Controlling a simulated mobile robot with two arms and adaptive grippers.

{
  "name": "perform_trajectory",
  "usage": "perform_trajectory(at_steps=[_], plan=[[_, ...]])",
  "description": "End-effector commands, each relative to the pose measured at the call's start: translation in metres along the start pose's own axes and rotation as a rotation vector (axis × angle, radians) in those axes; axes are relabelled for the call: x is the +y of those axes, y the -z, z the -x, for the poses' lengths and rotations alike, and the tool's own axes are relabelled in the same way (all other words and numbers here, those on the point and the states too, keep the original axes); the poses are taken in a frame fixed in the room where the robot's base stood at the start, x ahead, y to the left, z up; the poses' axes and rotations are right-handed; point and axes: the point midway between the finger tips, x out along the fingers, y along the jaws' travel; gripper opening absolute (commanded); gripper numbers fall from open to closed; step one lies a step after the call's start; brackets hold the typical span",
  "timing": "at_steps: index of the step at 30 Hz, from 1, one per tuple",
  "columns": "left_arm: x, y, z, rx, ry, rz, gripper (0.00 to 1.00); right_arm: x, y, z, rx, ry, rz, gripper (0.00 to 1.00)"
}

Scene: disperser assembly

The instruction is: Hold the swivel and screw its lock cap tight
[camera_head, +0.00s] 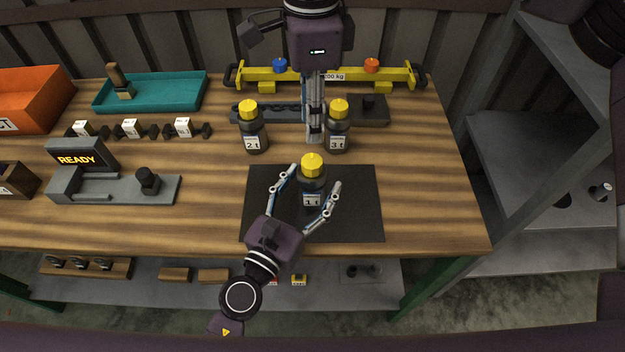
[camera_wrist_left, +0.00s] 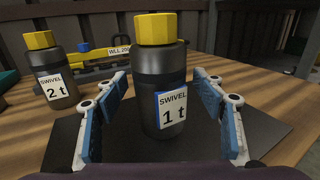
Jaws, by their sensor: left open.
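The 1 t swivel (camera_head: 312,182) is a dark bottle-like body with a yellow cap (camera_head: 312,164) on top, upright on the black mat (camera_head: 362,222). My left gripper (camera_head: 315,178) is open, with one finger on either side of the swivel. In the left wrist view the swivel (camera_wrist_left: 161,88) stands between the fingers with a visible gap on both sides; its label faces me. My right gripper (camera_head: 315,138) hangs fingers-down behind the swivel, between the 2 t and 3 t swivels. Its fingers look close together, but they overlap in this view, so their opening is unclear.
The 2 t swivel (camera_head: 252,132) and 3 t swivel (camera_head: 337,130) stand behind the mat. A yellow beam (camera_head: 400,75) lies at the back. A grey device reading READY (camera_head: 115,187) and a teal tray (camera_head: 185,92) are left. The table's right end is clear.

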Motion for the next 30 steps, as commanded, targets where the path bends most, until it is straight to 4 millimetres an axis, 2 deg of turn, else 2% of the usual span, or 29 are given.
perform_trajectory(at_steps=[12,27,30], plan=[[0.0003,0.0002,-0.0063,0.001,0.0,0.0,0.62,0.0,-0.0001,0.0,0.0,0.0,0.0,0.29],[0.0003,0.0002,-0.006,0.001,0.0,0.0,0.07,0.0,0.0,0.0,0.0,0.0,0.0,0.29],[0.0003,0.0002,-0.006,0.001,0.0,0.0,0.0,0.0,0.0,0.0,0.0,0.0,0.0,0.29]])
